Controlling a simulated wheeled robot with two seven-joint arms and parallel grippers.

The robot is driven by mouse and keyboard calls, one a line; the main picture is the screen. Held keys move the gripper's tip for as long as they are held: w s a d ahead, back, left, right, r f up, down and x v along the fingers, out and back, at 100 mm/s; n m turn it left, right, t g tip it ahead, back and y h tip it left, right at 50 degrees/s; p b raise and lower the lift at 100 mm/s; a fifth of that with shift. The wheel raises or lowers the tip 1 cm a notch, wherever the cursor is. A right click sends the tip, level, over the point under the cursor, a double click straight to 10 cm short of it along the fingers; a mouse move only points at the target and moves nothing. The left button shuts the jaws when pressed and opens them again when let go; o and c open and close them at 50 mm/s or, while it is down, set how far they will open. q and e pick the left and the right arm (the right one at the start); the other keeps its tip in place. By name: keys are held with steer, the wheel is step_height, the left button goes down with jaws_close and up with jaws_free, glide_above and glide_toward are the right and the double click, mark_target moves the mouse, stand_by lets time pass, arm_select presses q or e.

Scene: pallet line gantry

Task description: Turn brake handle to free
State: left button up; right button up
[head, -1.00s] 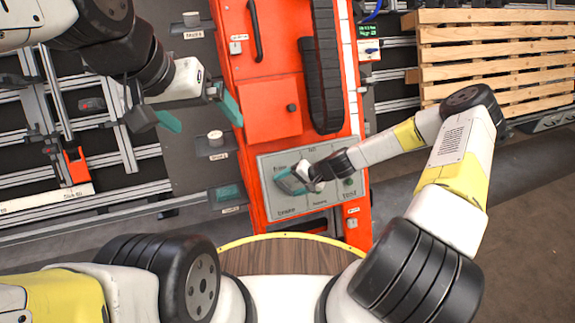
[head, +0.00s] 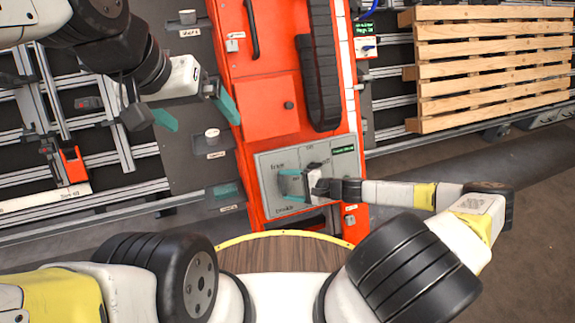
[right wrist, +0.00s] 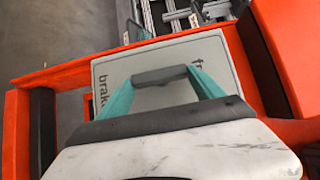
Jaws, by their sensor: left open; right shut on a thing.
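The grey control panel (head: 268,163) is on the lower front of the red machine and carries printed labels. In the right wrist view the same panel (right wrist: 150,62) shows the word "brake" at left and a partly hidden word starting "fr" at right. The brake handle (right wrist: 160,76) is a dark bar between the teal fingers of my right gripper (right wrist: 160,80), which is shut on it. In the head view my right gripper (head: 292,185) is at the panel and hides the handle. My left gripper (head: 195,112) is open and empty, left of the machine.
The red machine (head: 268,105) has a black cable chain (head: 321,85) above the panel. A wooden pallet (head: 490,65) lies on the rails at right. A dark plate with labelled knobs (head: 212,136) is at left. Dark floor is clear at lower right.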

stand_by(0.4)
steer(key=o, duration=1.4)
steer(key=shift+c, duration=0.2)
steer(key=v, duration=0.7)
steer(key=shift+s+d, duration=0.3)
steer(key=shift+r, duration=0.1)
